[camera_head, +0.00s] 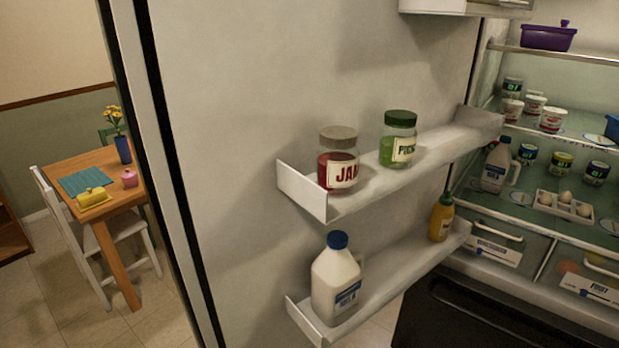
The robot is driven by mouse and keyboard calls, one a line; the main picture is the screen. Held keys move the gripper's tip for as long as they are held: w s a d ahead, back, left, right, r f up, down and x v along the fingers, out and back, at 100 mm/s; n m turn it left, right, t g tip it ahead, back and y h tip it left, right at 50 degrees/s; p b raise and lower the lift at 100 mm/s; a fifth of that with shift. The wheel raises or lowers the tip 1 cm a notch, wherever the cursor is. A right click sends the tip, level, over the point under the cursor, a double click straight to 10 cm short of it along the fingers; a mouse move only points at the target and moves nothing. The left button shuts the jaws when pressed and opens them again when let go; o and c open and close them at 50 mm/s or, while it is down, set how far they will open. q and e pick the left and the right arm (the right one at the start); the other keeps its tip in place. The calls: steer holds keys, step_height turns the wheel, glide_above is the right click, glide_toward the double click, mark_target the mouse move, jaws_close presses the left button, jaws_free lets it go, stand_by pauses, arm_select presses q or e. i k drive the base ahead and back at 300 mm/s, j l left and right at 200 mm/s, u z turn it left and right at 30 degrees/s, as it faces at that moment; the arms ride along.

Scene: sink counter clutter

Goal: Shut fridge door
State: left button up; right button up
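The fridge door (230,130) stands wide open and its inner face fills the middle of the view. Its upper shelf (440,158) holds a jar of jam (338,160) and a green pickle jar (398,138). Its lower shelf (400,275) holds a white milk jug (337,280) with a blue cap and a yellow bottle (441,217). The fridge interior (560,90) is exposed at the right. The door's dark edge (165,150) runs down its left side. Neither of my grippers shows in this view.
Inside the fridge are a purple pot (548,36), several cups and cans, a jug (496,168) and an egg tray (564,206). Beyond the door at left are a wooden table (128,193), a white chair (75,235) and open tiled floor (40,290).

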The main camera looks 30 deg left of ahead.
mark_target(226, 106)
steer(key=k+j+z, duration=0.15)
steer(key=j, duration=0.25)
steer(key=j+z, duration=0.15)
steer(key=j, duration=0.25)
steer(key=k+j+z, duration=0.15)
steer(key=j, duration=0.2)
steer(key=k+j+z, duration=0.15)
steer(key=j, duration=0.2)
steer(key=k+j+z, duration=0.15)
steer(key=j, duration=0.2)
steer(key=j+z, duration=0.45)
steer(key=j, duration=1.45)
